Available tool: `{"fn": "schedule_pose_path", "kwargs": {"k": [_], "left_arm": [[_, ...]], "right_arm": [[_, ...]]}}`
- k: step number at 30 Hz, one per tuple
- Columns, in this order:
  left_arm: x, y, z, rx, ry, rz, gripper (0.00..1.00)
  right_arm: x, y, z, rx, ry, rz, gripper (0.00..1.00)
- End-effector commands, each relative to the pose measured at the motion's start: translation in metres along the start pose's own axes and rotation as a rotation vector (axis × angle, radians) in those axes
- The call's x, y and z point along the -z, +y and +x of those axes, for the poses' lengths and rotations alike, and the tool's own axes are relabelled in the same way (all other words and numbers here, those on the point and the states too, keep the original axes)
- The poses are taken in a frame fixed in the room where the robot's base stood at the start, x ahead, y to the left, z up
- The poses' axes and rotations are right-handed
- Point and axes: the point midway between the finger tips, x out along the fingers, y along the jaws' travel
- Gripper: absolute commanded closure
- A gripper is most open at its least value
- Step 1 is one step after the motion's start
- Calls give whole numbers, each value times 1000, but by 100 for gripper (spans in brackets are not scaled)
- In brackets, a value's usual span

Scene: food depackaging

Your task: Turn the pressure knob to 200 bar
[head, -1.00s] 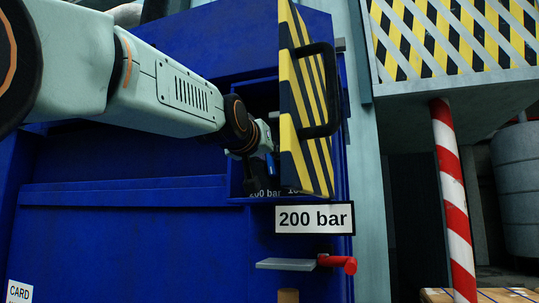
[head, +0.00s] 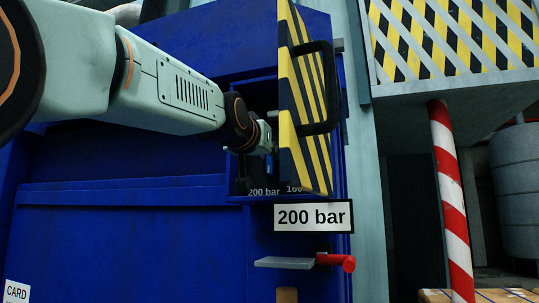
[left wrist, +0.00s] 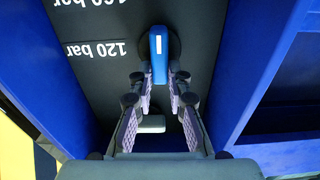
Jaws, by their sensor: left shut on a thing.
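The pressure knob (left wrist: 158,62) shows in the left wrist view as a blue bar with a white mark on a dark round base. It stands upright in the picture, near the upside-down "120 bar" and "160 bar" labels. My left gripper (left wrist: 160,88) is shut on the knob's near end, one finger on each side. In the head view my left gripper (head: 262,166) reaches into the recess behind the striped door, and the knob is hidden there. A printed "200 bar" label (head: 263,191) shows at the recess bottom. My right gripper is not in view.
The yellow-black striped door (head: 302,150) stands open just right of my gripper. A white "200 bar" sign (head: 314,216) is below it, with a red-handled lever (head: 335,262) lower down. Blue recess walls (left wrist: 250,65) stand close beside the gripper.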

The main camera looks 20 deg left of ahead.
Motion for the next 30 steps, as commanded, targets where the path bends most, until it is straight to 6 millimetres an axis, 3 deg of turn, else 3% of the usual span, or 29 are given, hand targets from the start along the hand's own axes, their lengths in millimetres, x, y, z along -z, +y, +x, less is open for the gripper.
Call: {"fn": "schedule_pose_path", "kwargs": {"k": [9,24,30], "left_arm": [[1,0,0,0,1,2,60],[0,0,0,0,0,-8,60],[1,-3,0,1,0,-135,60]], "right_arm": [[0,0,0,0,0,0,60],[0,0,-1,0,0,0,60],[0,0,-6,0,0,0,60]]}}
